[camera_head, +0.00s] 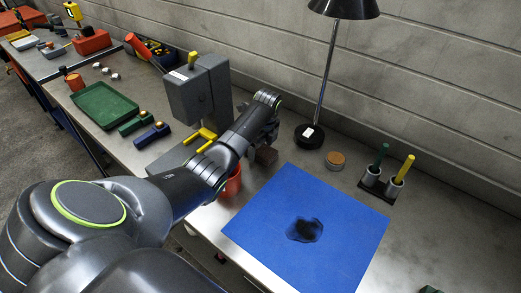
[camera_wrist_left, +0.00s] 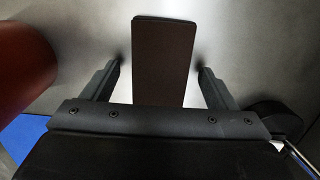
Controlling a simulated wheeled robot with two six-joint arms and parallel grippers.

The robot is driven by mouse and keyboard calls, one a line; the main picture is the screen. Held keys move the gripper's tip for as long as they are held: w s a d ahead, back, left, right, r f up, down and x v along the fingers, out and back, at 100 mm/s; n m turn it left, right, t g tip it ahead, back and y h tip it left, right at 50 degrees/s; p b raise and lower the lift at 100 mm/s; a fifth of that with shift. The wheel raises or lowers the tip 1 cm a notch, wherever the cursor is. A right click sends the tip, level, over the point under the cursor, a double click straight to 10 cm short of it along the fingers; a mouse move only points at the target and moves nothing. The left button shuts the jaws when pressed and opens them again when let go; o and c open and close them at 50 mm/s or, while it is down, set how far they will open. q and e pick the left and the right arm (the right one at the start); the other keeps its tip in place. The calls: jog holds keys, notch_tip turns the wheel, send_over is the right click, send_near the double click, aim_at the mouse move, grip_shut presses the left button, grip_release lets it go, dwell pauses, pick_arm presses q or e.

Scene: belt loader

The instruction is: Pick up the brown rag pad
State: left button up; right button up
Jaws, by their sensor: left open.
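The brown rag pad (camera_wrist_left: 163,45) is a dark brown, flat-faced block in the left wrist view, upright in the picture and centred between my fingers. My left gripper (camera_wrist_left: 159,63) is open, with one finger on each side of the pad and a visible gap on both sides. The pad's lower end is hidden behind the gripper body. In the head view my left arm hides the fingers. My right gripper is not in view.
A red cup (camera_head: 233,183) stands close to the gripper, also at left in the wrist view (camera_wrist_left: 22,55). A blue mat (camera_head: 260,215) with a black stain (camera_head: 304,230) lies to the right. The lamp base (camera_head: 309,136) and a grey machine (camera_head: 200,90) stand behind.

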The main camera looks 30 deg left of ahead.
aim_at(261, 149)
pick_arm(q)
jog(key=shift+f, duration=0.3)
jog(key=shift+c, duration=0.3)
jog(key=c, duration=1)
jog(key=shift+r, duration=0.1)
notch_tip(261, 149, up, 10)
jog(key=b, duration=0.2)
